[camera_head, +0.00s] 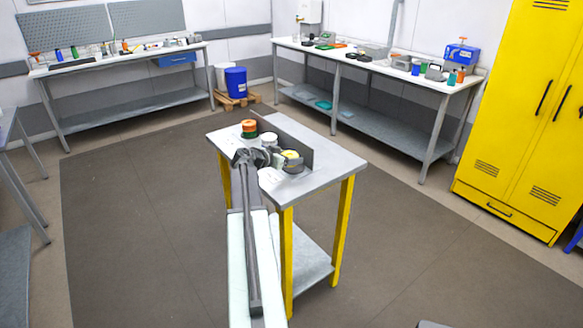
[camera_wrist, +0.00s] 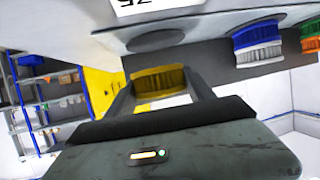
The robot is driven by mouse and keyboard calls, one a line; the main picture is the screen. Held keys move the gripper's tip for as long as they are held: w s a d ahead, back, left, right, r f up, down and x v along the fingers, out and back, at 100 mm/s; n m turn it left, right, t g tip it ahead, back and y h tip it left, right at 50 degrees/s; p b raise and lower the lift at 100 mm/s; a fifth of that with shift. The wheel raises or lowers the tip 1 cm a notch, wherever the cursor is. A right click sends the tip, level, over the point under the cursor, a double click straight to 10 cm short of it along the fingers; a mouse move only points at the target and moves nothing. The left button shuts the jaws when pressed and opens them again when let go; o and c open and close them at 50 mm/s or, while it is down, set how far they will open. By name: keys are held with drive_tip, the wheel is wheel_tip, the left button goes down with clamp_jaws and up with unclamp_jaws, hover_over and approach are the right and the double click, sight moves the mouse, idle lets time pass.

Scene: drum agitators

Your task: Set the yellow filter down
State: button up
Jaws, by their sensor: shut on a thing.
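The yellow filter (camera_wrist: 160,82) is between the two fingers of my gripper (camera_wrist: 163,92) in the wrist view, which looks upside down. My gripper is shut on it. A gap shows between the filter and the pale tabletop (camera_wrist: 210,25), so it seems held just above it. A dark round patch (camera_wrist: 155,40) lies on the tabletop near the filter.
An orange and green stack (camera_head: 249,129) and a white-topped round piece (camera_head: 268,138) stand on the same table. A white card (camera_head: 270,175) lies near the front. The table's right end is clear.

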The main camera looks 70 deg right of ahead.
drive_tip(key=shift+s+d+f, duration=0.1)
drive_tip(key=shift+s+d, duration=0.1)
drive_tip(key=shift+d, duration=1)
drive_tip(key=f+b, duration=0.4)
drive_tip(key=shift+d, duration=0.3)
drive_tip(key=shift+s+r, duration=0.1)
drive_tip(key=shift+r, duration=0.1)
drive_tip(key=shift+f, duration=0.15)
drive_tip(key=o, duration=1)
drive_tip(key=shift+o, duration=0.3)
